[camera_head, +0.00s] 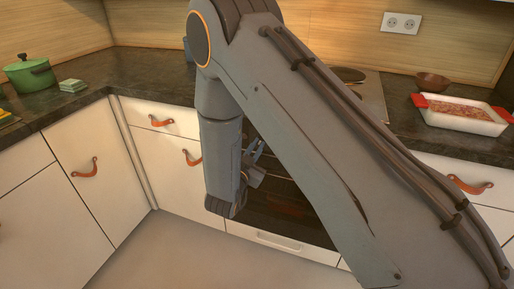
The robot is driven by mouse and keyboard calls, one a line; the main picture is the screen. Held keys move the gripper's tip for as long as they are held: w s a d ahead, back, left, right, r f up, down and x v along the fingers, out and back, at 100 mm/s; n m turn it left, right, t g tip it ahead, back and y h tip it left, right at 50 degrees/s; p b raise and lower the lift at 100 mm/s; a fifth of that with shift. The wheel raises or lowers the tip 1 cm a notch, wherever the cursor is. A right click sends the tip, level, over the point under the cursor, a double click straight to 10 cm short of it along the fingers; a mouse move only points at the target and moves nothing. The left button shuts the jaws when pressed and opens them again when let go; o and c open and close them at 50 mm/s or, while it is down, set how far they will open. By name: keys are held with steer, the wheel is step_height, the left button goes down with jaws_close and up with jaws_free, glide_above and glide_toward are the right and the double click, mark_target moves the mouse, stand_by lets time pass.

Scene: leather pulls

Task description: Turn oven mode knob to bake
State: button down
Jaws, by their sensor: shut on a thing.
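The oven (283,207) is built into the counter front in the middle, with a dark glass door and a warm reddish glow inside. My arm covers most of its upper front, where the control panel is. My gripper (258,152) shows only in part, in front of the oven's upper left. It is shut on the oven mode knob. The knob itself is hidden by my gripper and arm, so its setting cannot be read.
A green pot (30,74) stands on the dark counter at left. A white baking dish (462,118) with red handles and a brown bowl (432,81) stand at right. White cabinets with leather pulls (85,167) flank the oven. The floor (185,250) is clear.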

steer(key=m, duration=0.4)
steer(key=shift+m+b, duration=0.3)
steer(key=shift+b, duration=0.1)
steer(key=m+b, duration=0.1)
steer(key=m, duration=0.4)
steer(key=shift+d+f+m+b, duration=0.1)
steer(key=shift+f+m+b, duration=0.05)
steer(key=shift+m+b, duration=0.15)
steer(key=m+b, duration=0.2)
steer(key=m, duration=0.2)
steer(key=shift+f, duration=0.15)
steer(key=m+b, duration=0.2)
steer(key=m, duration=0.2)
steer(key=shift+m, duration=0.6)
steer(key=c, duration=1.8)
jaws_free()
steer(key=shift+s, duration=0.15)
